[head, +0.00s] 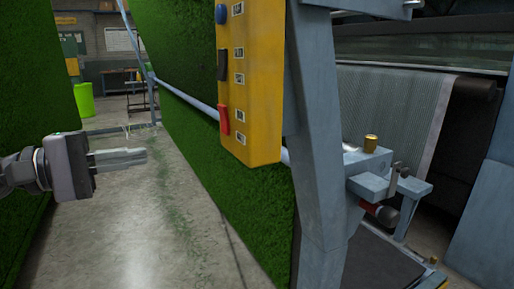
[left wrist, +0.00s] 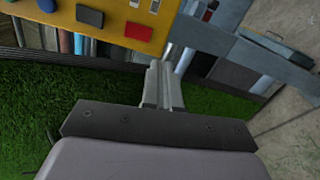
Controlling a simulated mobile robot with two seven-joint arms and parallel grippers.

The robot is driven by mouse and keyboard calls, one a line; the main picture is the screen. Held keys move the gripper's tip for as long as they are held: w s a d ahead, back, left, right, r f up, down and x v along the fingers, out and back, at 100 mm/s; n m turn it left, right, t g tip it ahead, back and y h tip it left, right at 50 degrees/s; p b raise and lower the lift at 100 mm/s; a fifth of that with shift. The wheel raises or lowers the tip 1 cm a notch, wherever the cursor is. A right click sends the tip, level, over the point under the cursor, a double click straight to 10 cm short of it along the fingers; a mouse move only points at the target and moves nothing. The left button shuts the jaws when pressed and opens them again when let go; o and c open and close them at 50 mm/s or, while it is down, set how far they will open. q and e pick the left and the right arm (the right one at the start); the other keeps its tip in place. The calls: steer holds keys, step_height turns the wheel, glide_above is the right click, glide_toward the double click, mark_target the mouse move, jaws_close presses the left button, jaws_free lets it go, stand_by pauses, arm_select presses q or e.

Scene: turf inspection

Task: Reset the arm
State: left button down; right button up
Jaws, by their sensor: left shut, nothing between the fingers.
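My left gripper (head: 143,155) comes in from the left in the head view, at mid height, its fingers pointing right. It is shut and empty, in open air over the concrete floor. In the left wrist view the closed fingers (left wrist: 163,68) point up the picture, below the yellow control box (left wrist: 115,22). In the head view this yellow box (head: 262,90) hangs right of the gripper, clearly apart from it. It carries a blue knob (head: 221,14), a black switch (head: 222,65) and a red switch (head: 225,121). My right gripper is not in view.
Tall green turf panels stand at the left (head: 30,110) and centre (head: 245,200). A grey-blue steel frame (head: 325,150) and a roller machine with pale webbing (head: 385,110) fill the right. The concrete floor (head: 150,230) between the panels is clear. A lime bin (head: 85,98) stands far back.

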arm_select(q)
step_height(320, 180, down, 17)
steer(key=m+t+y+p, duration=0.55)
steer(key=m+t, duration=0.45)
steer(key=m, duration=2.4)
steer(key=s+d+f+n+g+y+p, duration=0.1)
steer(key=s+d+f+n+g+y, duration=0.1)
steer(key=s+f+n, duration=0.7)
steer(key=s+d+f+n+g+y+p, duration=0.1)
steer(key=s+f+n+g+y, duration=0.4)
steer(key=f+n, duration=0.9)
steer(key=s+d+f+g, duration=0.1)
steer(key=s+g, duration=0.1)
steer(key=s, duration=0.2)
steer(key=shift+n+p, duration=0.3)
steer(key=shift+p, duration=0.05)
steer(key=shift+d, duration=0.15)
